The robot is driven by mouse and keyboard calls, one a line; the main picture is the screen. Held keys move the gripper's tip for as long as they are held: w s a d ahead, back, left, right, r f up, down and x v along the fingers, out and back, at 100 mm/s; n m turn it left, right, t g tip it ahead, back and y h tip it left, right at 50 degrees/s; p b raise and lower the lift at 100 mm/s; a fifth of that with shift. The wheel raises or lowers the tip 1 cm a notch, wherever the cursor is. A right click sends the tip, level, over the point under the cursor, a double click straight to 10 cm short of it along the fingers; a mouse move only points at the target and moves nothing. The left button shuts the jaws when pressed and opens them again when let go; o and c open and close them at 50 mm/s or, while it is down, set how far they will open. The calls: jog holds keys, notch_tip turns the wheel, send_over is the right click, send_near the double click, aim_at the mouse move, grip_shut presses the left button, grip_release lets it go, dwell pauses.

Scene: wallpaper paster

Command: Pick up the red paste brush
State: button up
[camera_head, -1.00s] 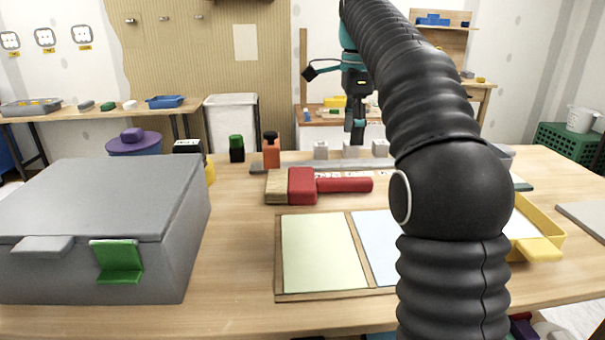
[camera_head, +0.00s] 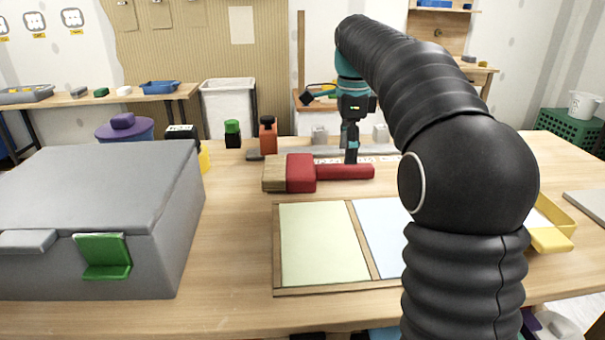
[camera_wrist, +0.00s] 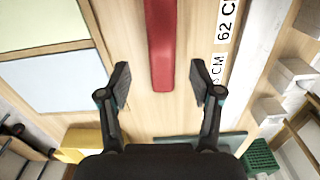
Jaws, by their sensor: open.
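The red paste brush (camera_head: 318,172) lies flat on the wooden table, its pale bristles to the left and its red handle pointing right. In the wrist view its red handle (camera_wrist: 162,45) runs down from the top edge, and its end lies between and a little ahead of the fingertips; the bristles are out of that view. My gripper (camera_head: 351,152) is just behind and above the handle in the head view. In the wrist view my gripper (camera_wrist: 162,88) is open and empty, one finger on each side of the handle's line.
A grey box (camera_head: 100,200) with a green latch fills the table's left. A framed panel board (camera_head: 325,245) lies in front of the brush. Green (camera_head: 232,134) and orange (camera_head: 268,134) bottles stand behind it. A ruler-like strip (camera_wrist: 222,45) lies beside the handle.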

aim_at(346, 166)
notch_tip(346, 166, down, 5)
jog(key=shift+w+a+b, duration=0.1)
jog(key=shift+w+b, duration=0.05)
jog(key=shift+b, duration=0.25)
grip_shut()
jog(key=shift+r, duration=0.15)
jog(key=shift+r, duration=0.5)
notch_tip(346, 166, up, 3)
jog(key=shift+f+p, duration=0.1)
jog(key=shift+p, duration=0.35)
jog(key=s+d+r, duration=0.5)
jog(key=d+r, duration=0.2)
jog(key=d, duration=0.3)
jog(key=shift+s+d+p, duration=0.15)
jog(key=shift+d+p, duration=0.05)
jog(key=shift+p, duration=0.1)
